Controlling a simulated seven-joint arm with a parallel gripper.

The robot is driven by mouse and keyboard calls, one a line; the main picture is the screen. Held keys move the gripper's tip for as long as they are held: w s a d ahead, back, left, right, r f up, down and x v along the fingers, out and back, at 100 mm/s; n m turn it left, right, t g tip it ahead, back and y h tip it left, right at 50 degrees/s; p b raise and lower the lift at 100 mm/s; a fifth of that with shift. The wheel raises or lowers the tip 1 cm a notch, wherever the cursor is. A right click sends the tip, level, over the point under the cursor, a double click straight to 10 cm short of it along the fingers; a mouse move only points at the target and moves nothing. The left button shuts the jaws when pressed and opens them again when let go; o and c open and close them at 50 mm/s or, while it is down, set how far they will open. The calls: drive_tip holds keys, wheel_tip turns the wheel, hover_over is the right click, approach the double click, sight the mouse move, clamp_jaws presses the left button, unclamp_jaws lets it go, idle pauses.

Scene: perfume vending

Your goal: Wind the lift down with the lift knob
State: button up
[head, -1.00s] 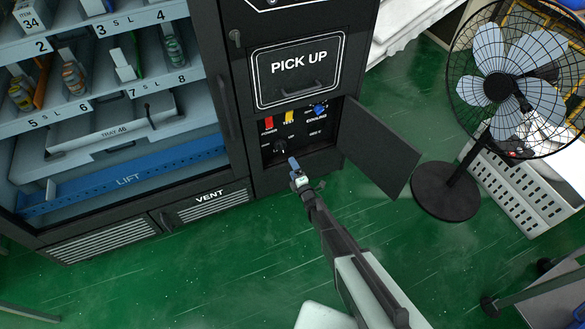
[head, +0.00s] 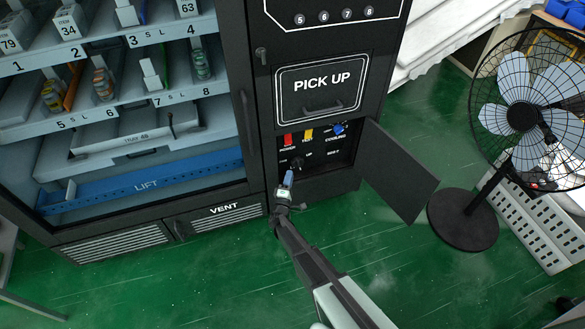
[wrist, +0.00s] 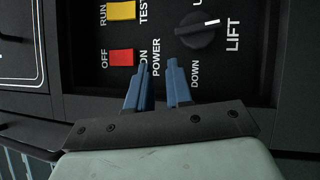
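The lift knob (wrist: 197,30) is a round black knob on the control panel. In the wrist view it lies above and right of my fingers, with its white mark pointing towards the LIFT label, between the UP and DOWN side labels. It also shows small in the head view (head: 297,162). My gripper (wrist: 160,64) has two blue fingers with a gap between them and nothing in it. The fingers are near the DOWN label and apart from the knob in the picture. In the head view my gripper (head: 288,178) is just below the knob. The blue lift bar (head: 145,183) is low behind the glass.
The red power switch (wrist: 121,57) and yellow test switch (wrist: 121,11) sit beside the knob. A blue cooling knob (head: 338,128) is at the panel's upper right. The open panel door (head: 398,172) stands to the right. A fan (head: 521,117) stands farther right.

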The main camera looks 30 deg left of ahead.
drive_tip(key=s+h, duration=0.1)
drive_tip(key=s+a+f+m+h, duration=0.1)
drive_tip(key=h, duration=0.1)
drive_tip(key=f+m+h, duration=0.1)
drive_tip(key=shift+s+a+h, duration=0.3)
drive_tip(key=shift+s+a, duration=0.1)
clamp_jaws()
approach(296, 160)
drive_tip(key=w, duration=0.1)
drive_tip(key=w+r, duration=0.1)
drive_tip(key=w, duration=0.3)
drive_tip(key=shift+w+r, duration=0.15)
drive_tip(key=shift+r, duration=0.2)
